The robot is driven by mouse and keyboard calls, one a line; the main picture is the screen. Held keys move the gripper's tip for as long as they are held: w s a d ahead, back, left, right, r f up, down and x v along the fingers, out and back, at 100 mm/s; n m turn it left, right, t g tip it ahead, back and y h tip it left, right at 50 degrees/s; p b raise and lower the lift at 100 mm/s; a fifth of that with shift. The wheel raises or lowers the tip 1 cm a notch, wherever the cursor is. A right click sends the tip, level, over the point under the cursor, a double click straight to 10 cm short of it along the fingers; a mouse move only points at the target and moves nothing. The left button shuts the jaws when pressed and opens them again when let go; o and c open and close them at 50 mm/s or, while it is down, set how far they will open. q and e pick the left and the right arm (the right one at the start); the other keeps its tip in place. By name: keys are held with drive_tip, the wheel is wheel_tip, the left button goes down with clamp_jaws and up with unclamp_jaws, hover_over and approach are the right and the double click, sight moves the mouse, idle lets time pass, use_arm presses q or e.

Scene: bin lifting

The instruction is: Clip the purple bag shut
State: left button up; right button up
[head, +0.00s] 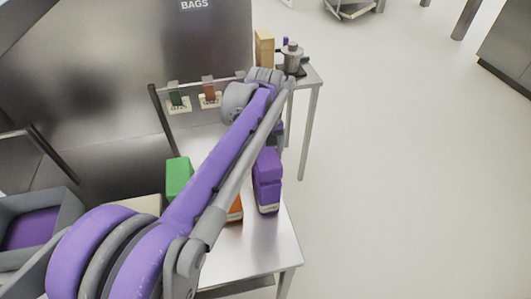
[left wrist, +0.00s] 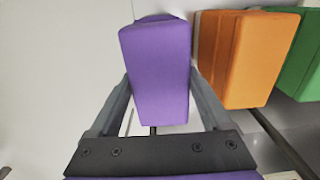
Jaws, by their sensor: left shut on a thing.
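The purple bag (head: 267,180) is upright at the right end of the metal table in the head view. In the left wrist view the purple bag (left wrist: 157,75) fills the space between the two grey fingers of my left gripper (left wrist: 155,100), which is shut on it. In the head view my purple and grey arm reaches across to the bag, and the fingertips are mostly hidden. I cannot tell whether the bag rests on the table. No purple clip can be made out. My right gripper is not in view.
An orange bag (left wrist: 247,60) and a green bag (left wrist: 302,60) stand beside the purple one. Green (head: 176,98) and red-brown (head: 208,92) pieces hang on a rail behind. A metal canister (head: 292,58) stands on the far table. Floor to the right is clear.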

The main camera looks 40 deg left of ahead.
use_arm(q)
drive_tip(key=shift+f+b, duration=0.35)
drive_tip(key=shift+f, duration=0.5)
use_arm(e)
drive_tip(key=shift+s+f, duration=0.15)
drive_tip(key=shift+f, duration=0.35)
use_arm(q)
drive_tip(key=o, duration=1.2)
drive_tip(key=shift+r+p, duration=1.95)
drive_tip(key=shift+r, duration=1.6)
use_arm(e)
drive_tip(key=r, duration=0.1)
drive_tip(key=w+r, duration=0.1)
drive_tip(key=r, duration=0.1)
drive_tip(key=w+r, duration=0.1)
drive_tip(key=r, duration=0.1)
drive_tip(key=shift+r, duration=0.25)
use_arm(q)
clamp_jaws()
